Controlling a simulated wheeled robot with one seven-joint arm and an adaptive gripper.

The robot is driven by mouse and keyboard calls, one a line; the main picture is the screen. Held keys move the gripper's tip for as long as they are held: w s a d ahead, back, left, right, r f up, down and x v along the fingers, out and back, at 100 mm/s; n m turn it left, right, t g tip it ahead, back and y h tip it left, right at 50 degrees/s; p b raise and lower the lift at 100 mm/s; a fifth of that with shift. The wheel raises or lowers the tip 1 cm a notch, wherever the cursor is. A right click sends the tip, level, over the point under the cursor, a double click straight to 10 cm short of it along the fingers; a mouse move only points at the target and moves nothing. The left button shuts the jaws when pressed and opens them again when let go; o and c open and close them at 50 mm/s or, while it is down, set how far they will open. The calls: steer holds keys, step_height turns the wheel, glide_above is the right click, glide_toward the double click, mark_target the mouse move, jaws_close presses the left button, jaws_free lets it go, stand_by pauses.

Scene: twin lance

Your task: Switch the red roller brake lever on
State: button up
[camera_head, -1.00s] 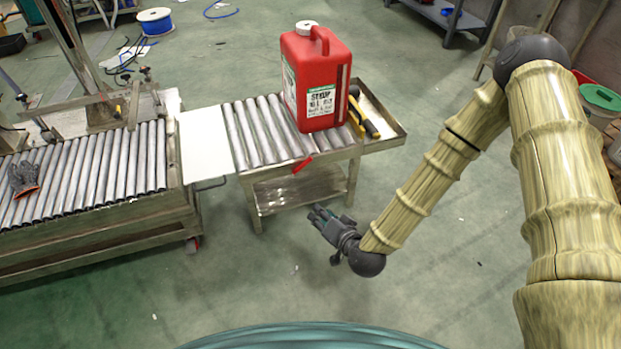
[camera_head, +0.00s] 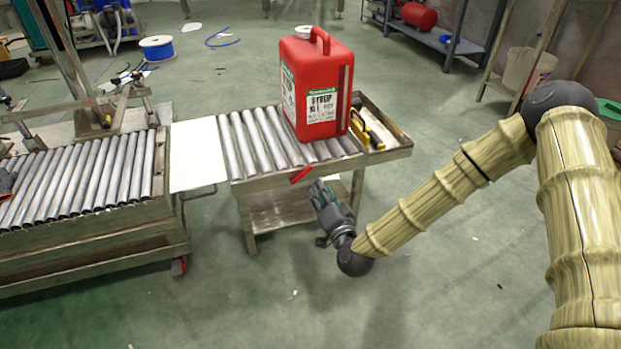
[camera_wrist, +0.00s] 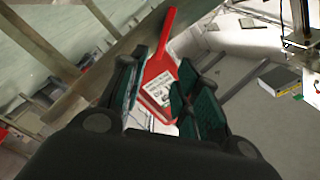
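The red brake lever (camera_head: 301,175) is a short red bar on the front edge of the roller cart (camera_head: 240,186), slanting up to the right. My gripper (camera_head: 319,187) is just below and right of it, fingers pointing up toward it. In the wrist view the red lever (camera_wrist: 170,24) is a long handle widening into a red plate with a white printed label. It shows between the two spread fingers of my gripper (camera_wrist: 163,78). The fingers look open and empty. I cannot tell whether either finger touches the lever.
A red syrup canister (camera_head: 318,85) stands on the cart's rollers, with a yellow-handled tool (camera_head: 360,128) beside it. A white plate (camera_head: 197,153) bridges to a second roller table (camera_head: 80,180) at left.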

mark_target(309, 171)
steer(key=b+x, duration=0.3)
steer(key=x, duration=0.4)
steer(key=shift+w+f, duration=0.2)
steer(key=shift+w, duration=0.15)
steer(key=shift+w+a+r+b, duration=0.1)
steer(key=shift+w+a+b, duration=0.2)
steer(key=shift+w+b, duration=0.25)
jaws_close()
